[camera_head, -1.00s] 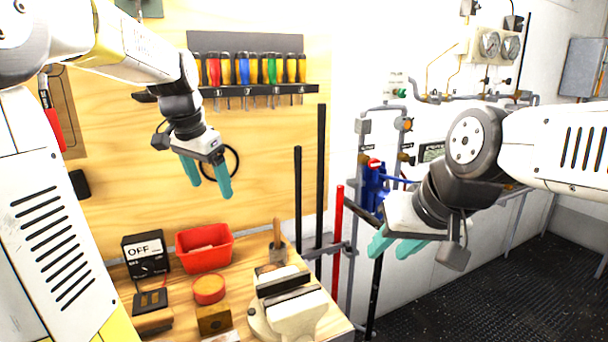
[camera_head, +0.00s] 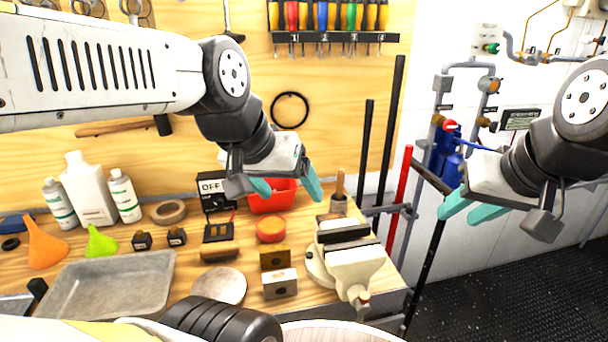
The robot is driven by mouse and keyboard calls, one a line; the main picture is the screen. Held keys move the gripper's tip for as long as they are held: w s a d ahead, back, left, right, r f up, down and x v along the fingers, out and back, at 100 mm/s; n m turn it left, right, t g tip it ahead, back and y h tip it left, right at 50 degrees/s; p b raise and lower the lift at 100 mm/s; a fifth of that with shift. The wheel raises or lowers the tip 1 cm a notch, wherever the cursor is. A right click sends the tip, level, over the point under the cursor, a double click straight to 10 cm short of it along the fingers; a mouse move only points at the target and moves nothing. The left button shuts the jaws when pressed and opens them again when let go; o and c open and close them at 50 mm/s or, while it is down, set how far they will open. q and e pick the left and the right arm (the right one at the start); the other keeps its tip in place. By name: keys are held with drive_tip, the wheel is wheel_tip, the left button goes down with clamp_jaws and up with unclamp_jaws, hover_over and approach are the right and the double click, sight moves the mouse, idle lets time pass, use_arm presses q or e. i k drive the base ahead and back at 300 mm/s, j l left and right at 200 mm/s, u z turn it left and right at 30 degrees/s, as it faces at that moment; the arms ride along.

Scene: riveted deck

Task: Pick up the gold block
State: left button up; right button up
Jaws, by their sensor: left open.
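The gold block (camera_head: 274,259) is a small brownish-gold cube with a dark round hole in its front face. It sits on the wooden bench, just behind a silver block (camera_head: 280,284) that covers its lower front. My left gripper (camera_head: 290,190) is open and empty, its teal fingers spread above and behind the gold block, in front of the red bin. My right gripper (camera_head: 457,214) is off to the right, clear of the bench, with its teal fingers apart and nothing between them.
A vise (camera_head: 350,262) stands close to the right of the block. A red round tin (camera_head: 270,230) and a red bin (camera_head: 283,198) are behind it. A round disc (camera_head: 219,286) and a grey tray (camera_head: 110,284) lie to the left. Bottles (camera_head: 90,195) stand farther left.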

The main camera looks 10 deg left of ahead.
sight(277, 255)
drive_tip(key=k+u, duration=0.1)
drive_tip(key=u, duration=0.35)
drive_tip(key=k+l+u, duration=0.1)
drive_tip(key=u, duration=0.4)
drive_tip(key=k+u, duration=0.15)
drive_tip(key=u, duration=0.3)
